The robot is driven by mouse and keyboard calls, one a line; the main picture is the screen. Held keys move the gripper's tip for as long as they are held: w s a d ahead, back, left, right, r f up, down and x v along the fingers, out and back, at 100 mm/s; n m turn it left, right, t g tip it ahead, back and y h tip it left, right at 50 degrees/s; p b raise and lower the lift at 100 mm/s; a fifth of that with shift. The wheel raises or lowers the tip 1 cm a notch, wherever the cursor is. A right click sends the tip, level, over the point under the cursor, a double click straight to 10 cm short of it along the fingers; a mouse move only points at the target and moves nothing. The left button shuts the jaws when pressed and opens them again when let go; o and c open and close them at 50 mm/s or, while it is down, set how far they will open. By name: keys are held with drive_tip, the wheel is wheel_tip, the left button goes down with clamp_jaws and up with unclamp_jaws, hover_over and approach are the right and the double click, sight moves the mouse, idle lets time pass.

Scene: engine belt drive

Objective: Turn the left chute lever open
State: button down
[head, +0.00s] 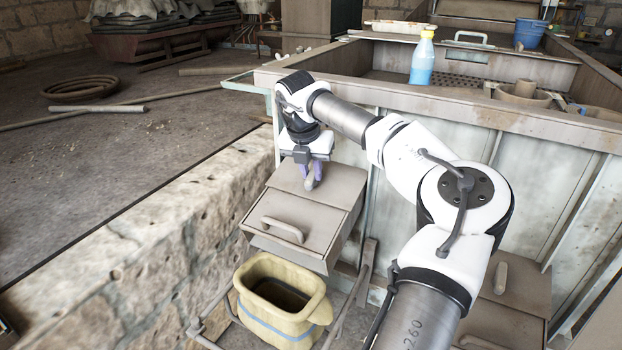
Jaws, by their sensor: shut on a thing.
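The left chute (325,215) is a grey-brown metal box on the front of the large bin, with a curved bar handle (283,229) on its sloping lid. The left chute lever (317,168) is a short pale grip at the top of this chute, partly covered by my fingers. My gripper (311,182) points down over it, its purple-tinted fingers shut on the lever. How far the lever is turned is hard to tell.
A yellow bucket (262,318) with a blue stripe stands below the left chute on a metal frame. A second chute (515,300) with its own lever (500,278) is at lower right. A bottle of blue liquid (422,60) stands on the bin. A stone wall (150,235) runs left.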

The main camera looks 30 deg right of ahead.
drive_tip(key=shift+m+b, duration=0.65)
drive_tip(key=shift+m, duration=0.35)
drive_tip(key=c, duration=1.3)
unclamp_jaws()
drive_tip(key=p+v, duration=0.6)
drive_tip(key=v, duration=0.8)
